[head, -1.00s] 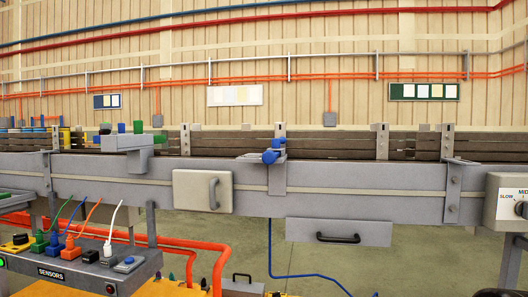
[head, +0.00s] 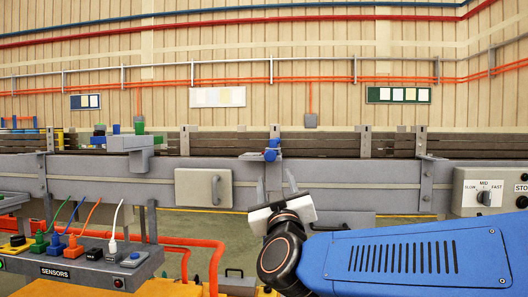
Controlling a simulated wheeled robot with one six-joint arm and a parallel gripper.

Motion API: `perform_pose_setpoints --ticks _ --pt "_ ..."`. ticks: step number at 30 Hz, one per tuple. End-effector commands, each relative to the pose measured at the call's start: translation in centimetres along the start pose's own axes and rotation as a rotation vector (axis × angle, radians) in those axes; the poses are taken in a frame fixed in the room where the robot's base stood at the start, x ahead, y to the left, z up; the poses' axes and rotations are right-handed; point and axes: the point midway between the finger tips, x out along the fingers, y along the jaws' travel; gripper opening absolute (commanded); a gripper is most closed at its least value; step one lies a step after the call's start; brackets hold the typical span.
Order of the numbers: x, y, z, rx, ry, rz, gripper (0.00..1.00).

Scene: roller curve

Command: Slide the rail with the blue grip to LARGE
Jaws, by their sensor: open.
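The blue grip (head: 271,151) is a small blue handle on a grey bracket at the front edge of the conveyor, near the middle of the head view. The guide rail (head: 315,145) runs brown-grey along the conveyor behind it. I cannot read any LARGE mark. My gripper (head: 276,184) is just below the blue grip in the picture, with its two grey fingers pointing up and spread apart. Nothing shows between the fingers. Whether they are level in depth with the grip is hard to tell. My blue arm comes in from the lower right and hides part of the conveyor's lower front.
A grey box (head: 125,143) with blue and green knobs stands on the conveyor at left. A cream door with a handle (head: 203,188) is on the front panel. A SLOW-MID-FAST dial box (head: 483,192) is at right. The SENSORS box (head: 90,258) with coloured cables sits lower left.

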Motion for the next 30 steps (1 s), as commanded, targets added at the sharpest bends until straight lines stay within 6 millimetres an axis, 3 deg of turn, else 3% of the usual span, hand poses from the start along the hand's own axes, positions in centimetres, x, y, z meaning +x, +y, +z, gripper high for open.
perform_pose_setpoints --ticks 6,11,30 --pt "0.2 -0.3 -0.7 -0.02 0.012 0.049 0.47" --pt "1.8 -0.2 -0.7 -0.021 0.012 0.05 0.47" --pt "12.9 0.4 -0.8 -0.02 0.011 0.05 0.47"
